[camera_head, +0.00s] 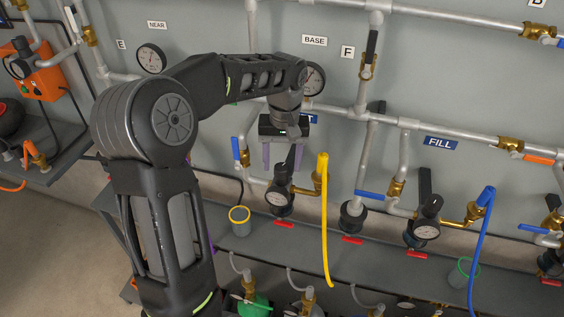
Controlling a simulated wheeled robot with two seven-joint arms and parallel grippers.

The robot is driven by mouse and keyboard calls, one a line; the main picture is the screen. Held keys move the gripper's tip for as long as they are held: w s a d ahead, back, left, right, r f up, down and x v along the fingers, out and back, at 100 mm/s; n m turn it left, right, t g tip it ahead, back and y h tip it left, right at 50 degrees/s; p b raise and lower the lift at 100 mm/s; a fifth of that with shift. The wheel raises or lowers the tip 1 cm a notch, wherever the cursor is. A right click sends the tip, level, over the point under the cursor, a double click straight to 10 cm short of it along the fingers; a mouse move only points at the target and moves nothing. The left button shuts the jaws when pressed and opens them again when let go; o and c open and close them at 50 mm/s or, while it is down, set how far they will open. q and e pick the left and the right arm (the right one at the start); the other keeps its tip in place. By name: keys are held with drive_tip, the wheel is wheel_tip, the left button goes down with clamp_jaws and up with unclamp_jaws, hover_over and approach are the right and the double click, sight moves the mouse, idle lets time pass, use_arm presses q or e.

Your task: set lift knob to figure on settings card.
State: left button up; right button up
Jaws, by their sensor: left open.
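A blue sign (312,119) is partly hidden behind my left gripper; only its final letter, T, shows. Below it is a brass regulator with a round gauge (280,198) and a black upright knob or handle (290,166); I cannot read its setting. My left gripper (284,158) points down with its purple fingers apart and empty, over or in front of this black handle in the picture. I cannot tell if they touch. No settings card can be made out. My right gripper is not in view.
A similar regulator (427,225) stands below the FILL sign (440,142). A yellow hose (325,220) hangs just right of the gripper. Blue valve levers (236,148) and grey pipes are close by. A yellow-rimmed cup (240,222) stands on the grey shelf.

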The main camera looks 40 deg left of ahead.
use_arm(q)
drive_tip(key=shift+f, duration=0.5)
drive_tip(key=shift+c, duration=0.4)
clamp_jaws()
